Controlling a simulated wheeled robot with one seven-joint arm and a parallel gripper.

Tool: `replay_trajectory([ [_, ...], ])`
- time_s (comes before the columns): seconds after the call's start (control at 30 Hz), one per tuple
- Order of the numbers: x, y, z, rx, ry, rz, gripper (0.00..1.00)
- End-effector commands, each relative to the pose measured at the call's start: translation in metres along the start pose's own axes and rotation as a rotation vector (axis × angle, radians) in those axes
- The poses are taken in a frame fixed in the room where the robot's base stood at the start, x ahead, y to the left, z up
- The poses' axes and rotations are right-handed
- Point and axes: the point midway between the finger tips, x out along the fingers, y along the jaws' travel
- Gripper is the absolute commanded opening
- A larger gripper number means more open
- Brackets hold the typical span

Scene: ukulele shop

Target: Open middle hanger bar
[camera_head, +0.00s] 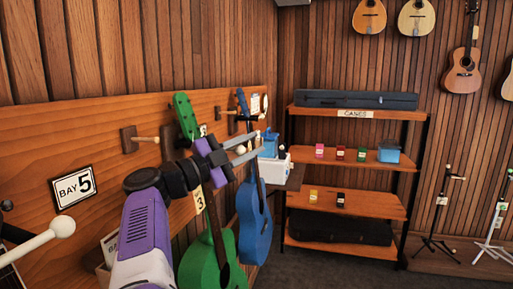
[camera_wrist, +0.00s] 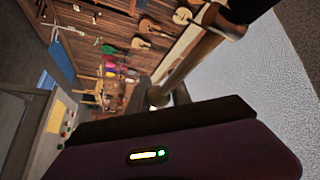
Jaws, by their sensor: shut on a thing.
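My gripper (camera_head: 258,143) reaches past the green ukulele in the head view, its two pale fingers pointing right. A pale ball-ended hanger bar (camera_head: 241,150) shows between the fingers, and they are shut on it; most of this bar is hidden. In the wrist view a wooden bar (camera_wrist: 195,58) with a round end slants up to the right, close to my gripper's dark parts. Another wooden hanger bar (camera_head: 147,139) sticks out from its block on the wall board to the left. A white ball-ended bar (camera_head: 60,228) shows at the far left.
A green ukulele (camera_head: 205,262) and a blue ukulele (camera_head: 254,215) hang close by my arm. A white box (camera_head: 274,169) stands just beyond the gripper. A wooden shelf (camera_head: 345,203) with small boxes and cases stands at the back. Dark floor (camera_head: 335,272) lies clear before it.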

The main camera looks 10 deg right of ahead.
Motion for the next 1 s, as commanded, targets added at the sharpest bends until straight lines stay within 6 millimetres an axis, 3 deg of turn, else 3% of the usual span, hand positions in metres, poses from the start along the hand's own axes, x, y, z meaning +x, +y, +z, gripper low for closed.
replay_trajectory([
  [0.43, -0.004, 0.006, 0.004, -0.011, -0.002, 0.01, 0.0],
  [0.47, -0.004, 0.006, 0.004, -0.011, -0.002, 0.01, 0.27],
  [0.57, -0.004, 0.006, 0.004, -0.01, -0.002, 0.01, 0.46],
  [1.0, -0.001, -0.006, -0.005, -0.002, 0.004, 0.007, 0.46],
])
